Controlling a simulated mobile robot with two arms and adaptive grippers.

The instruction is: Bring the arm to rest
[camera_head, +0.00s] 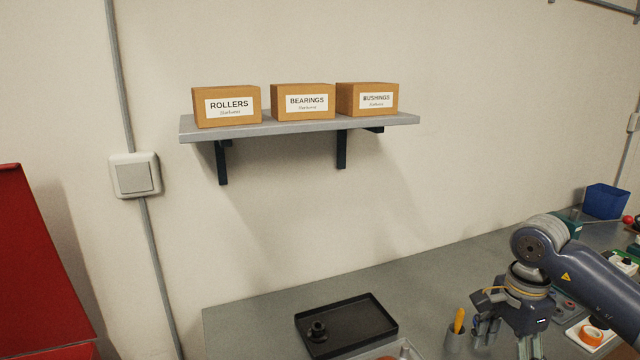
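My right arm (590,285) comes in from the right edge, over the grey workbench (260,325). Its gripper (508,338) points down near the front of the bench, beside a small grey cup (456,340) with an orange-handled tool in it. The lower fingers run toward the bottom edge of the picture, and I cannot tell whether they are open or shut. I see nothing clearly held in it. My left gripper is not in view.
A black tray (376,318) with a dark round part (317,331) lies left of the cup. Orange tape (592,335), other small items and a blue bin (605,201) lie at the right. A wall shelf (300,125) holds three labelled boxes. The bench's back middle is clear.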

